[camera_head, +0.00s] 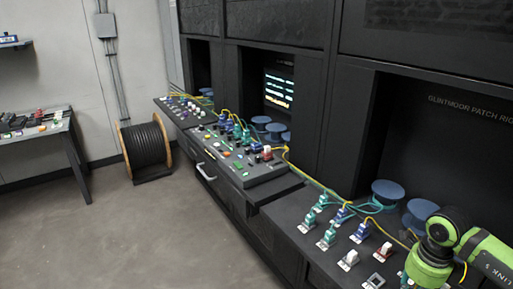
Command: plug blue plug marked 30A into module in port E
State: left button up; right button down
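Blue plugs stand in the near bench section at the lower right. One blue plug (360,232) is in front and another blue plug (341,214) is behind it, with a yellow cable near it. I cannot read any 30A mark or port letter at this size, so I cannot tell which is the named plug or port E. An empty-looking grey port (375,281) is at the bottom edge. My green arm comes in from the right over the bench, and its gripper is not visible. My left gripper is out of view.
Teal plugs (326,238) and white plugs (348,260) crowd the near bench. Blue spools (388,190) and loose cables lie behind them. A raised panel (240,150) with several plugs continues leftward. A cable reel (146,148) and side table (40,125) stand beyond open floor.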

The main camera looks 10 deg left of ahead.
jog(key=shift+r+p, duration=1.2)
jog(key=shift+r, duration=1)
